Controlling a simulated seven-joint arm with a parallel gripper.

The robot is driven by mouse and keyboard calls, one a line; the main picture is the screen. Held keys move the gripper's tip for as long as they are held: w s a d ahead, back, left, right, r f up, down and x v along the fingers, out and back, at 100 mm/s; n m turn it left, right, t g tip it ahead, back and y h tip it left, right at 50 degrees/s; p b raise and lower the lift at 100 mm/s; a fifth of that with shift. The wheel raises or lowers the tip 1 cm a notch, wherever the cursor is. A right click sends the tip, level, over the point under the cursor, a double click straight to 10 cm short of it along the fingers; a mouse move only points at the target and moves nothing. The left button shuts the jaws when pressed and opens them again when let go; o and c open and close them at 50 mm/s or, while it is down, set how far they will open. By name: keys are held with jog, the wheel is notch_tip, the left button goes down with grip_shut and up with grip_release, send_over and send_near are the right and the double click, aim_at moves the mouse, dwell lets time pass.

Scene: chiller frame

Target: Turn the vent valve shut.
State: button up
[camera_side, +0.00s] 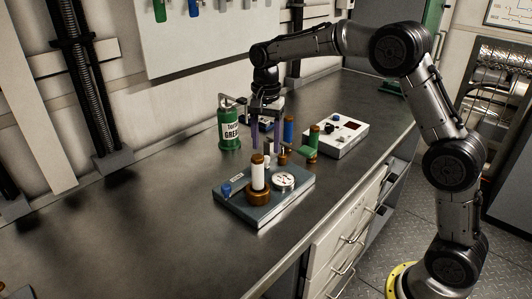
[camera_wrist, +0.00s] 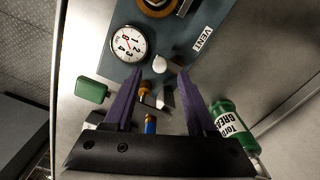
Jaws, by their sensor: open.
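The vent valve's blue handle (camera_side: 226,189) appears at the left end of a blue-grey block (camera_side: 262,215) on the bench, near a small label. In the wrist view the block (camera_wrist: 185,60) bears a VENT label (camera_wrist: 203,38) and a round white gauge (camera_wrist: 127,43); the blue handle is not visible there. The gauge (camera_side: 284,180) sits at the block's right, beside a brown ring with a white cylinder (camera_side: 258,174). My gripper (camera_side: 266,140) hangs behind the block, purple fingers pointing down, open and empty. Its fingertips (camera_wrist: 159,78) are spread and apart from the valve.
A green grease can (camera_side: 228,130) stands left of my gripper. A blue cylinder (camera_side: 288,130), a green piece (camera_side: 312,140) and small brown-topped items stand to its right. A white box (camera_side: 340,137) with a knob lies behind them.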

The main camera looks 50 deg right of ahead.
aim_at(266, 157)
jog(key=shift+f, duration=1.85)
grip_shut()
